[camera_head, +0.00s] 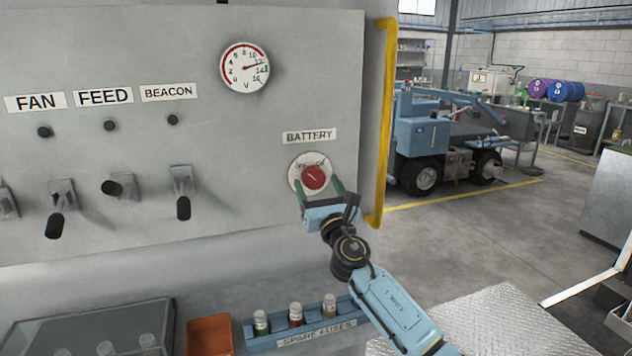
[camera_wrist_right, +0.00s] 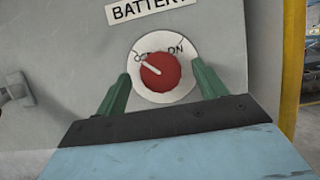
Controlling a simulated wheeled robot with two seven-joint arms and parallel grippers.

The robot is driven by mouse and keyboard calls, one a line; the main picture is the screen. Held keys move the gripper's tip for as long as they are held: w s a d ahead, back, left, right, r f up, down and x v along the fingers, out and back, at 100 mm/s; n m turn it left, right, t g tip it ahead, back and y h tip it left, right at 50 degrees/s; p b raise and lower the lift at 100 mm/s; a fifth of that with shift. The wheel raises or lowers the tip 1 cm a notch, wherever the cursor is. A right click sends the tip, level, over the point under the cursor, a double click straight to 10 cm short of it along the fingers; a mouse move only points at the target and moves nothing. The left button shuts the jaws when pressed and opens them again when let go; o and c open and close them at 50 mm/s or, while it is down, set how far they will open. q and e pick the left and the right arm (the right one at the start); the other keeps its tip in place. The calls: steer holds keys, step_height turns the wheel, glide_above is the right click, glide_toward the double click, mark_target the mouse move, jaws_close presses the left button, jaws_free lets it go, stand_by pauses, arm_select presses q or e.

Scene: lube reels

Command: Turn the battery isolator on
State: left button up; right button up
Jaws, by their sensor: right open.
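The battery isolator is a red round knob (camera_head: 314,177) on a white dial plate (camera_head: 297,168), under the BATTERY label (camera_head: 309,136) on the grey panel. In the right wrist view the red knob (camera_wrist_right: 160,72) has a white pointer line slanting up-left, toward the OFF side; ON is printed at the upper right of the plate (camera_wrist_right: 158,97). My right gripper (camera_head: 320,187) is open, with its green fingers (camera_wrist_right: 162,88) on either side of the knob's lower part. My left gripper is not in view.
FAN, FEED and BEACON levers (camera_head: 183,194) stick out of the panel (camera_head: 250,130) at the left. A yellow rail (camera_head: 385,120) runs along the panel's right edge. A blue spare-fuse rack (camera_head: 290,339) and an orange bin (camera_head: 209,336) sit below. Open floor lies at the right.

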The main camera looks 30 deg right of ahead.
steer(key=shift+x, duration=1.05)
steer(key=c, duration=1)
